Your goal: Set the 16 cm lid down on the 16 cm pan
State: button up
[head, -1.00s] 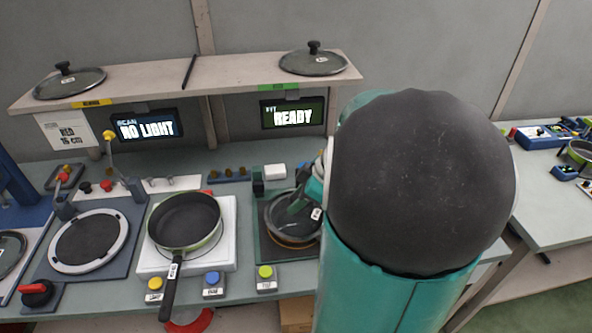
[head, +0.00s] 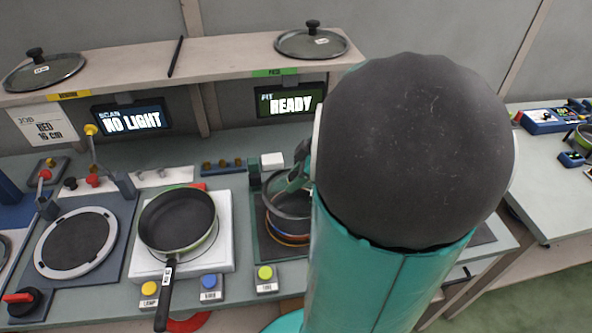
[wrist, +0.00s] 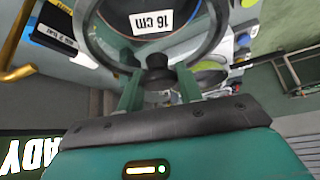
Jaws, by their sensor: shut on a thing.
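My gripper (wrist: 158,88) is shut on the black knob (wrist: 158,72) of a glass lid whose white label (wrist: 151,22) reads 16 cm. In the head view this lid (head: 287,204) hangs tilted above a dark station with orange and blue rings (head: 290,238), at the left of my arm. My arm hides part of the lid and station. A black frying pan (head: 178,221) sits on a white square plate, left of the lid and apart from it. Its handle tag (head: 168,274) is too small to read, so I cannot tell its size.
Two other glass lids (head: 44,70) (head: 311,42) rest on the shelf above. A round plate station (head: 76,243) stands left of the pan. Yellow, blue and green buttons line the front edge.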

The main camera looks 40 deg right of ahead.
jog(key=shift+s+f, duration=0.2)
jog(key=shift+f, duration=0.2)
jog(key=shift+w+f, duration=0.1)
jog(key=shift+f, duration=2.8)
jog(key=shift+f, duration=0.55)
jog(key=o, duration=1.3)
jog(key=shift+c, duration=0.2)
jog(key=v, duration=1.4)
jog(key=shift+f, duration=0.1)
